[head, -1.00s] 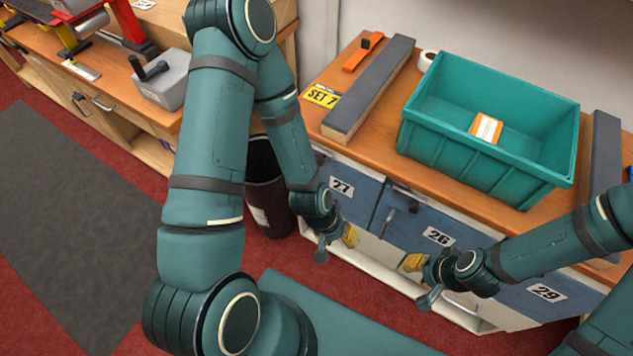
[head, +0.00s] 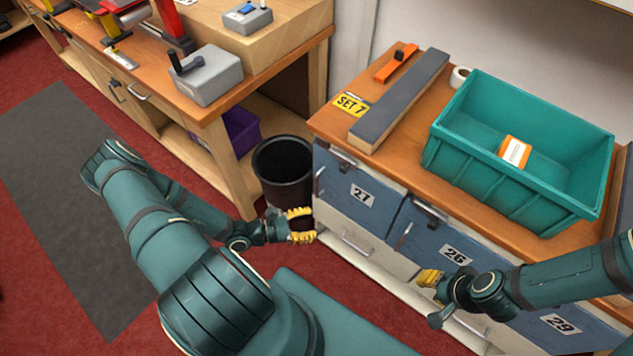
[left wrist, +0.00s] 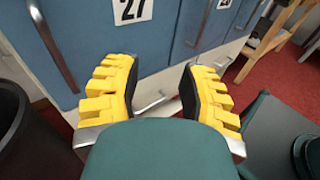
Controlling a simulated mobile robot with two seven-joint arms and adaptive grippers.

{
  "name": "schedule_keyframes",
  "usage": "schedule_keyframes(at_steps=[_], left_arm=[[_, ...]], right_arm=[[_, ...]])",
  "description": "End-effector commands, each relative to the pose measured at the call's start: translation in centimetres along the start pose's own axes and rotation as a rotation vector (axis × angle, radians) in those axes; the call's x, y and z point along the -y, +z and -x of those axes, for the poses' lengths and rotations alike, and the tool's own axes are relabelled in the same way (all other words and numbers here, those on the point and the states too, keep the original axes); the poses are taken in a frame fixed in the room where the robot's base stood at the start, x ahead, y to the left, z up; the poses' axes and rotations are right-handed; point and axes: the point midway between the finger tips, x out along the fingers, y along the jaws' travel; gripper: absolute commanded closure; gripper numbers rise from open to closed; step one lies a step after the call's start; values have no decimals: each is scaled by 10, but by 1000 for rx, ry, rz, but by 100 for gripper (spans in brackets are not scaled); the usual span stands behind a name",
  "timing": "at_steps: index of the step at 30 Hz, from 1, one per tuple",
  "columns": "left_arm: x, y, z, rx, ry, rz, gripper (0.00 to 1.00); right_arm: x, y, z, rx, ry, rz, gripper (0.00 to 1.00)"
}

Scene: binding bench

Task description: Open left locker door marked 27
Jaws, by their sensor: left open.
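The blue locker door marked 27 (head: 338,202) is shut, at the left end of the locker row in the head view. Its upright bar handle (head: 319,181) is near its left edge. In the left wrist view the door (left wrist: 88,28) fills the upper left, and the handle (left wrist: 52,48) is left of the fingers. My left gripper (head: 304,225) is open and empty, below and in front of that handle, apart from it. Its yellow fingers (left wrist: 158,95) also show in the left wrist view. My right gripper (head: 430,280) is before door 26 (head: 437,241); its jaw opening is unclear.
A black bin (head: 283,175) stands just left of the lockers. A teal crate (head: 520,195) holding an orange-and-white box, and a grey-topped bar (head: 400,95), are on the bench top. A wooden workbench (head: 215,110) is at left. Red floor is clear before the lockers.

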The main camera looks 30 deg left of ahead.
Motion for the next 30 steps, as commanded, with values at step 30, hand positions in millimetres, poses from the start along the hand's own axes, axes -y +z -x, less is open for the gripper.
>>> schedule_keyframes(at_steps=[30], left_arm=[[-114, -11, -26, 95, 467, 75, 59]], right_arm=[[-5, -1, -12, -6, 0, 1, 66]])
